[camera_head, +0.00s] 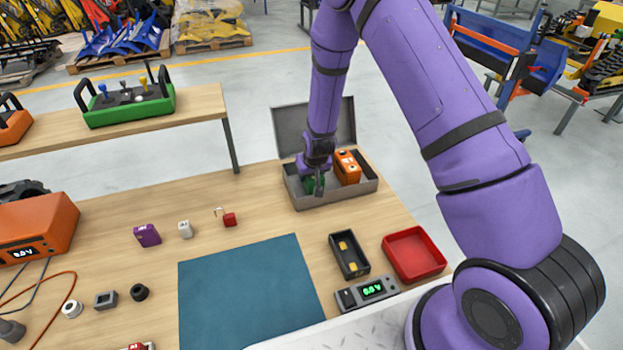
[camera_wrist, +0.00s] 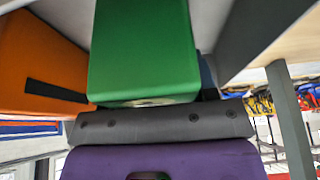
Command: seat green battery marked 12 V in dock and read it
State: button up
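A green battery (camera_head: 309,185) is in the open grey metal box (camera_head: 340,197), largely hidden by my gripper (camera_head: 318,184) in the head view. In the wrist view the green battery (camera_wrist: 144,50) is large and central, right in front of the palm. No 12 V mark is readable on it. My gripper reaches down into the box at the battery; whether the fingers press on it is hidden. A black dock (camera_head: 349,256) with yellow parts inside lies empty on the table. The meter (camera_head: 367,292) in front of it shows a green reading of about 0.0 V.
An orange battery (camera_head: 347,167) stands in the box to the right of my gripper. The box's raised lid (camera_head: 314,128) is behind. A red tray (camera_head: 413,254) sits right of the dock. A teal mat (camera_head: 248,292) covers the table middle. Small parts lie left of the mat.

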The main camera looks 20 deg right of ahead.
jog(key=c, duration=0.7)
grip_shut()
jog(key=shift+r, duration=0.1)
